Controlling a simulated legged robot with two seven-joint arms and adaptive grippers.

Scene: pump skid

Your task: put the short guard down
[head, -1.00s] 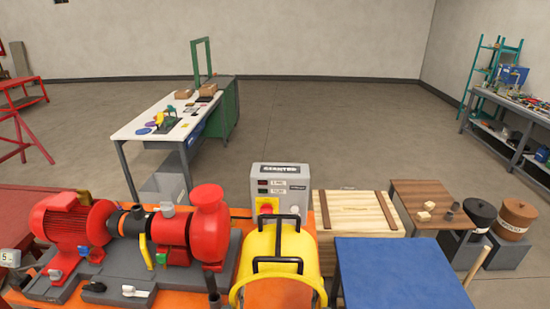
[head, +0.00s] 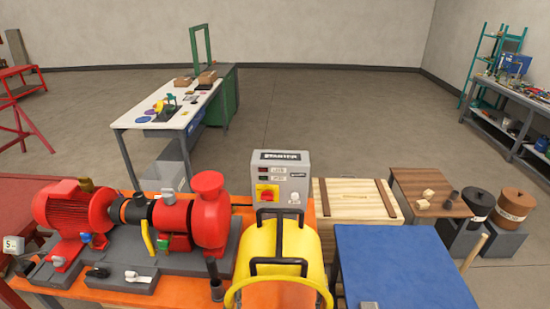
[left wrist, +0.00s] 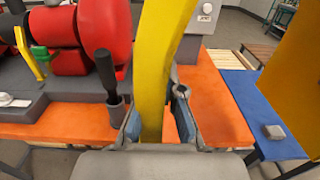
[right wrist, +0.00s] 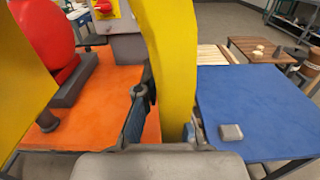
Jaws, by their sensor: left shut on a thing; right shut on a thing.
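The short guard is a yellow arched cover (head: 257,250) with two black handles on top. It shows at the bottom middle of the head view, in front of the grey starter box. My left gripper (left wrist: 155,115) is shut on one yellow edge of the guard (left wrist: 158,60). My right gripper (right wrist: 168,118) is shut on another yellow edge of the guard (right wrist: 170,55). Neither gripper shows in the head view. The guard's lower edges are hidden there, and I cannot tell its height above the orange bench top (head: 170,286).
A red pump and motor (head: 75,220) stand on the bench at left. The starter box (head: 281,180) is behind the guard. A blue table (head: 400,265) is at right, bare except for a small grey block (right wrist: 230,132). A wooden crate (head: 352,215) stands behind it.

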